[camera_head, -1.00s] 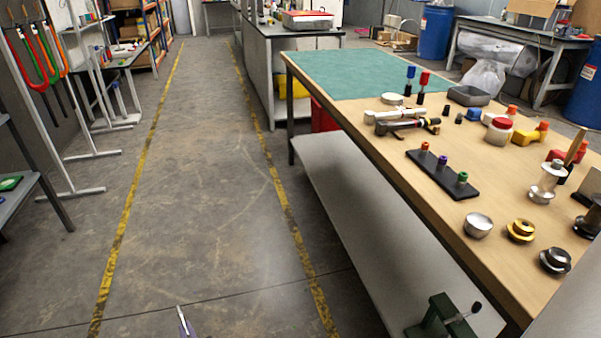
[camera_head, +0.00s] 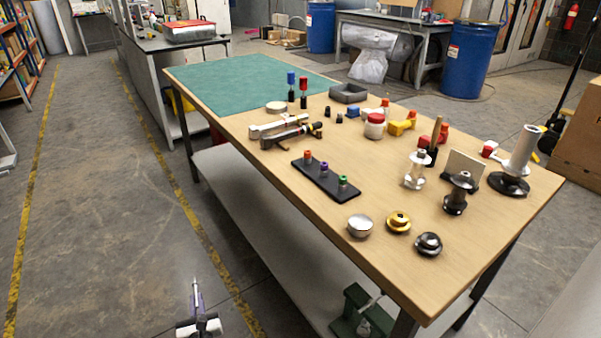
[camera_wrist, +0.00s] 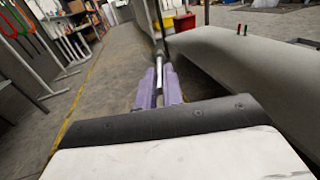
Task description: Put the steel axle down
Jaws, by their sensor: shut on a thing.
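The steel axle (camera_wrist: 158,56) is a thin, shiny rod. In the wrist view it points away from me between the two purple fingers of my gripper (camera_wrist: 160,80), which is shut on it. In the head view my gripper (camera_head: 198,303) is at the bottom, over the floor to the left of the workbench, with the axle's bright end (camera_head: 195,286) sticking up from it. The wooden workbench (camera_head: 290,225) stands to the right, apart from the gripper.
The bench holds a green mat (camera_head: 235,84), a black peg block (camera_head: 325,182), a grey tray (camera_head: 348,93), a silver cup (camera_head: 360,226), a gold pulley (camera_head: 398,222), a dark pulley (camera_head: 428,244) and tall spools. The bare wood near its front is free. A lower shelf (camera_head: 250,190) lies underneath.

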